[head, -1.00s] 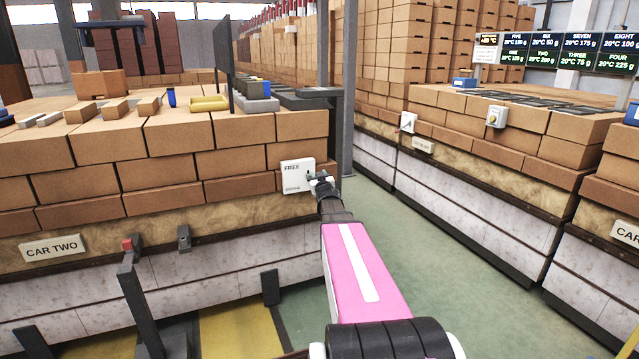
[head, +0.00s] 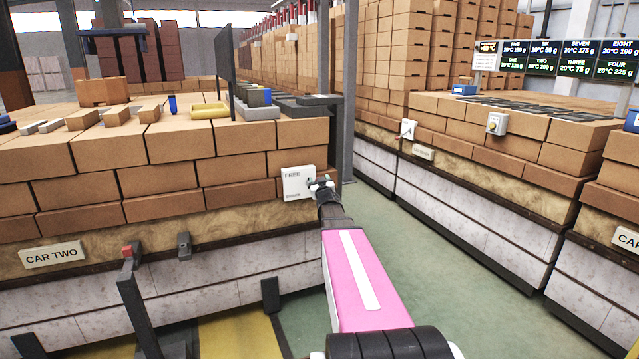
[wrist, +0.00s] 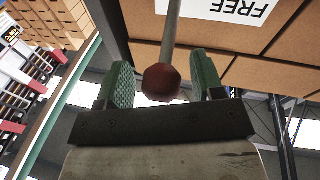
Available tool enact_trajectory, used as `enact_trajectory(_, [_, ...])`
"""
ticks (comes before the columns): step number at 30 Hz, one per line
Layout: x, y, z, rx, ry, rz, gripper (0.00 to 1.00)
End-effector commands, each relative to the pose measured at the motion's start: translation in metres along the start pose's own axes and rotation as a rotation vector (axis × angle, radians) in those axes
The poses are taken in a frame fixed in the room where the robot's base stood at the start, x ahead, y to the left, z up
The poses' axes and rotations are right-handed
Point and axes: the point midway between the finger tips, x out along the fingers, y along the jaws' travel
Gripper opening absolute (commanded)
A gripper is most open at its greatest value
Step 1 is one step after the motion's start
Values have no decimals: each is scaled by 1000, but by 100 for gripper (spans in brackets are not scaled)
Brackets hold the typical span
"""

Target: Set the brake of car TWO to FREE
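A white brake plate (head: 297,184) is fixed to the brick side of car TWO, near its right corner. The sign CAR TWO (head: 53,254) is at the lower left. My gripper (head: 321,184) is at the plate's right edge and hides the lever in the head view. In the wrist view, a grey lever with a dark red ball knob (wrist: 162,83) stands between the green finger pads of my open gripper (wrist: 164,78). The knob is close to the left pad, contact unclear, with a clear gap to the right pad. The word FREE shows upside down on the plate (wrist: 222,8).
A post with a red top (head: 127,251) stands in front of car TWO at the lower left. Bricks and a yellow item (head: 209,111) lie on the car. Another car (head: 470,190) is to the right, across a clear strip of green floor (head: 400,270).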

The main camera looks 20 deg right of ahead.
Motion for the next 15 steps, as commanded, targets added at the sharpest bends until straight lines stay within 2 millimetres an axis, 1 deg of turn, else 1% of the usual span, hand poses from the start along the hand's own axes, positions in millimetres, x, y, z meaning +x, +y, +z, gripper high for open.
enact_trajectory(5, [-5, 0, 0, 0, -1, 0, 61])
enact_trajectory(8, [-14, 0, 0, -1, -2, 0, 61])
enact_trajectory(11, [-27, 0, -1, 0, -2, 0, 61])
enact_trajectory(15, [-53, 0, -1, 0, 0, 0, 61])
